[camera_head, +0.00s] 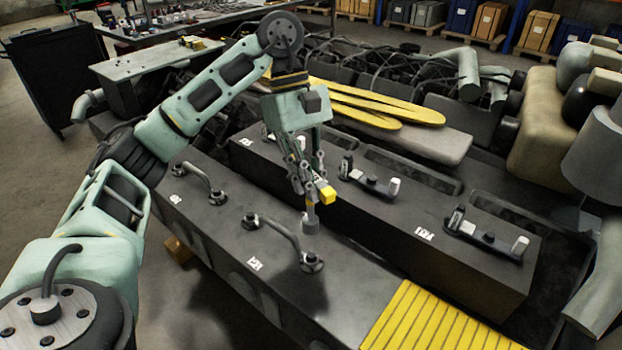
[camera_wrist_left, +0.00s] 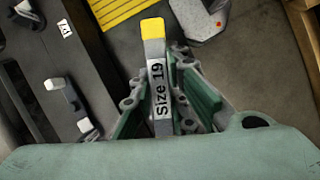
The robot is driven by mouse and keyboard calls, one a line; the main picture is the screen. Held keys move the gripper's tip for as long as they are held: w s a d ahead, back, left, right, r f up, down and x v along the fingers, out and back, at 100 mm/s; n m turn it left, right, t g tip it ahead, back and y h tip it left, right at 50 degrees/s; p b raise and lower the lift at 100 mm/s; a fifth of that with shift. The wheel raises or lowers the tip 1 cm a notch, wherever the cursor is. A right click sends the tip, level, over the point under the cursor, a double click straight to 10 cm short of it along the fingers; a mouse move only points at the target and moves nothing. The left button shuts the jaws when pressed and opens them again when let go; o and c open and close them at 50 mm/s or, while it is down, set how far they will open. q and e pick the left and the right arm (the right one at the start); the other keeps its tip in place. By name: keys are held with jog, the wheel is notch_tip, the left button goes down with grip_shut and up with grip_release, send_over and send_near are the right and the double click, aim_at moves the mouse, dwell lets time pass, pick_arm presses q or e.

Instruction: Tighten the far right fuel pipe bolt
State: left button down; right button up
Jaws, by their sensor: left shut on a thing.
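My left gripper (camera_head: 307,180) is shut on a grey socket tool with a yellow end (camera_head: 327,195), above the dark engine block. The tool's socket (camera_head: 310,224) points down; I cannot tell whether it touches anything. In the left wrist view the tool (camera_wrist_left: 158,95) reads "Size 19" between the fingers of my left gripper (camera_wrist_left: 160,100). A curved grey fuel pipe (camera_head: 285,232) lies on the block, with a bolt (camera_head: 250,221) at its left end and a bolt (camera_head: 312,263) at its right end, below the socket. Another fuel pipe (camera_head: 205,178) lies further left. My right gripper is not in view.
A yellow ribbed panel (camera_head: 440,322) lies at the front right. Rocker parts with white caps (camera_head: 372,184) stand on the raised block behind. Yellow flat parts (camera_head: 375,105) lie further back.

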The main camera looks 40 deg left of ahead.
pick_arm(q)
jog(key=shift+f, duration=0.1)
jog(key=shift+s+d+f, duration=0.1)
jog(key=shift+s+d, duration=0.05)
jog(key=s+d+b, duration=0.2)
jog(key=s+d, duration=0.1)
jog(key=s, duration=0.2)
jog(key=shift+s+d, duration=0.2)
jog(key=shift+s, duration=0.1)
